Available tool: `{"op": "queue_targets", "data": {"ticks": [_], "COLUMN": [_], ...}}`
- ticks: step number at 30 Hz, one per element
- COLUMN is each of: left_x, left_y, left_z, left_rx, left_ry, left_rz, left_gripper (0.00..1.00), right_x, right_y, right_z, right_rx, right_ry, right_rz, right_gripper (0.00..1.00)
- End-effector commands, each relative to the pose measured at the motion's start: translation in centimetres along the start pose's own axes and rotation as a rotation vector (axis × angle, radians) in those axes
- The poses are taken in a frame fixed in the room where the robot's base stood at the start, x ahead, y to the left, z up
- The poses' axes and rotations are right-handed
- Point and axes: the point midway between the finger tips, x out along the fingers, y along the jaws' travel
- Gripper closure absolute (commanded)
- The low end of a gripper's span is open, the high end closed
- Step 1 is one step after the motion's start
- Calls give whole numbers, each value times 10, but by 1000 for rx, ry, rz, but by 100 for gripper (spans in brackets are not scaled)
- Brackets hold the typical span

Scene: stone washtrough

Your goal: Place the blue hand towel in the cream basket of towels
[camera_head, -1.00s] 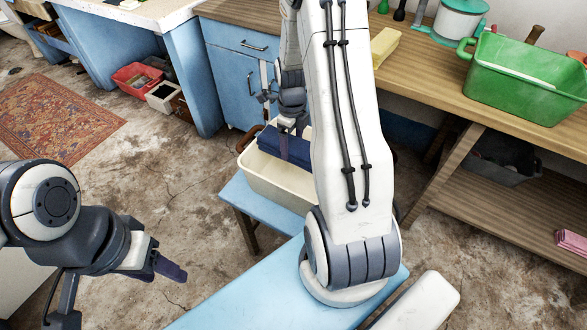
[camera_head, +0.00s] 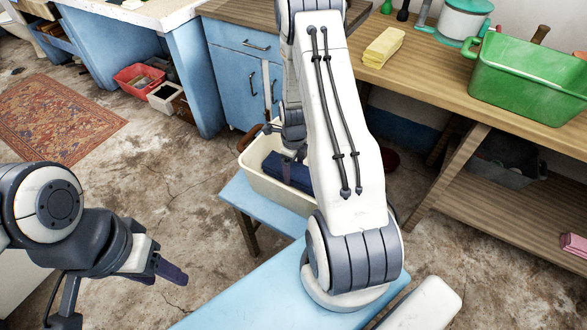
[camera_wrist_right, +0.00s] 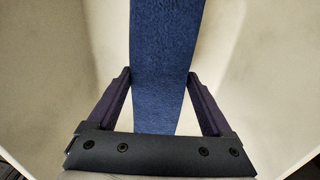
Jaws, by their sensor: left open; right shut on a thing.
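The cream basket (camera_head: 262,188) stands on a light blue bench, partly hidden behind my right arm. The dark blue hand towel (camera_head: 297,180) is down inside the basket, below the rim. My right gripper (camera_head: 287,160) reaches into the basket and is shut on the towel. In the right wrist view, the towel (camera_wrist_right: 165,60) runs as a folded strip between the two fingers, with pale basket walls (camera_wrist_right: 255,70) on both sides. No other towels show, and I cannot tell whether the towel touches the bottom. My left gripper (camera_head: 167,268) is open and empty at the lower left.
A wooden counter at the right holds a green tub (camera_head: 530,85), a yellow folded cloth (camera_head: 383,47) and a white pot (camera_head: 462,20). A red bin (camera_head: 138,78) and a patterned rug (camera_head: 50,120) lie on the floor at left. The bench's front part is clear.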

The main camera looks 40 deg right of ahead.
Motion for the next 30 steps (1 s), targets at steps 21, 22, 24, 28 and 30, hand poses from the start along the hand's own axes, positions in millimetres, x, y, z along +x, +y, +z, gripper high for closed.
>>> {"op": "queue_targets", "data": {"ticks": [21, 22, 24, 28, 30], "left_x": [-6, -7, -9, -13, -15], "left_y": [0, 0, 1, 1, 1], "left_z": [0, 0, 0, -1, -1], "left_rx": [0, 0, 0, 0, 0], "left_ry": [0, 0, 0, 0, 0], "left_rz": [0, 0, 0, 0, 0], "left_gripper": [47, 47, 47, 47, 47], "right_x": [-31, -38, -54, -82, -95], "right_y": [-1, -1, -1, -1, -1], "right_z": [1, 1, 1, 1, 1], "right_rx": [0, 0, 0, 0, 0], "right_ry": [-4, -4, -4, -4, -3], "right_rz": [-4, -5, -4, -4, -4], "right_gripper": [0, 0, 0, 0, 0]}}
